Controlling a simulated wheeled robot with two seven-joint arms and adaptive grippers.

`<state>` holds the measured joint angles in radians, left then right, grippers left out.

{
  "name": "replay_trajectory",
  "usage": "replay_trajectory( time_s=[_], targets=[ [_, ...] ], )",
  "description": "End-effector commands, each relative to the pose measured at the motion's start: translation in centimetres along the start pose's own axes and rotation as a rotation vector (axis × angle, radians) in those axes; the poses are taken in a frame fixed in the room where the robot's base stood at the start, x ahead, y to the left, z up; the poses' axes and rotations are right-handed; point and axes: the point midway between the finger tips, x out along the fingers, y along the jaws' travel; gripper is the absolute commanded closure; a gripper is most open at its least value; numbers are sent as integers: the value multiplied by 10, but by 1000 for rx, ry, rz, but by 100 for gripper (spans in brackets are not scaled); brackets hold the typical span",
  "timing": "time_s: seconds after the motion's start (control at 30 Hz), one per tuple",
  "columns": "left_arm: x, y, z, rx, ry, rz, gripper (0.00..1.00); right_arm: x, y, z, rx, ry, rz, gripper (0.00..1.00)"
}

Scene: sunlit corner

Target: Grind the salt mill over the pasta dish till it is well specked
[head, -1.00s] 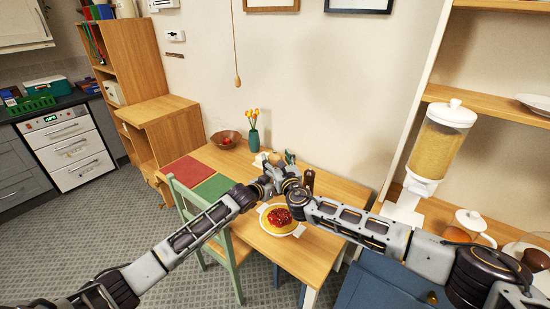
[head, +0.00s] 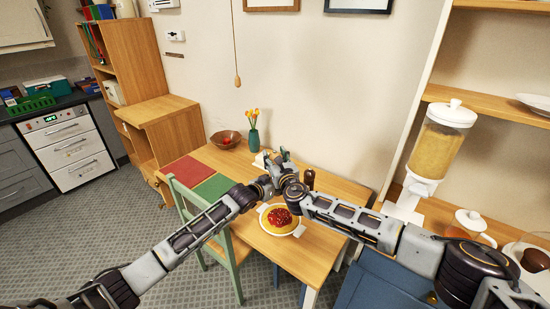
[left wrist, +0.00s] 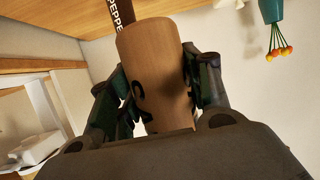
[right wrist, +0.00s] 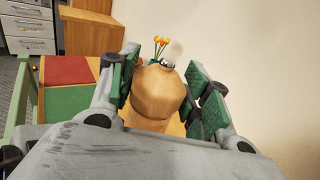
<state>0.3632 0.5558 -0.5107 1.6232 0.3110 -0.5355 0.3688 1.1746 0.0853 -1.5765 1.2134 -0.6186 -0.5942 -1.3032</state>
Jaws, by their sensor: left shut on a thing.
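The salt mill (left wrist: 158,80) is a light wooden cylinder with dark lettering. In the left wrist view my left gripper (left wrist: 155,75) is shut on its body. In the right wrist view the mill's rounded wooden top (right wrist: 158,95) with a metal cap lies between the fingers of my right gripper (right wrist: 162,65); whether they press on it is unclear. In the head view my grippers meet over the table's far part, and my wrists hide the mill. The pasta dish (head: 267,226), a pale plate with yellow pasta and red sauce, is on the table just below my wrists. Specks are too small to make out.
A dark pepper mill (head: 309,179) stands on the wooden table (head: 275,250), behind my right arm. A green vase with tulips (head: 253,137) and a brown bowl (head: 226,139) stand farther back. A green chair (head: 228,244) is at the left side. Shelves rise at right.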

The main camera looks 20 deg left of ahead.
Motion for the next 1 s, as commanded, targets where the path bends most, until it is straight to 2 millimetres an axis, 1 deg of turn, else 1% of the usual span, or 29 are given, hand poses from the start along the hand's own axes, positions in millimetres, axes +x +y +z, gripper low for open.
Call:
replay_trajectory(
  time_s=[0.03,0.1,0.17,0.47,1.0],
  targets=[
    [0,0,-1,0,2,0,83,0,0,0,0,0,0,63],
    [0,0,-1,0,2,0,83,0,0,0,0,0,0,72],
    [0,0,-1,0,2,0,83,0,0,0,0,0,0,79],
    [0,0,-1,0,2,0,83,0,1,0,1,-3,-37,79],
    [0,1,-1,1,2,2,83,1,2,0,3,-1,-249,79]
  ],
)
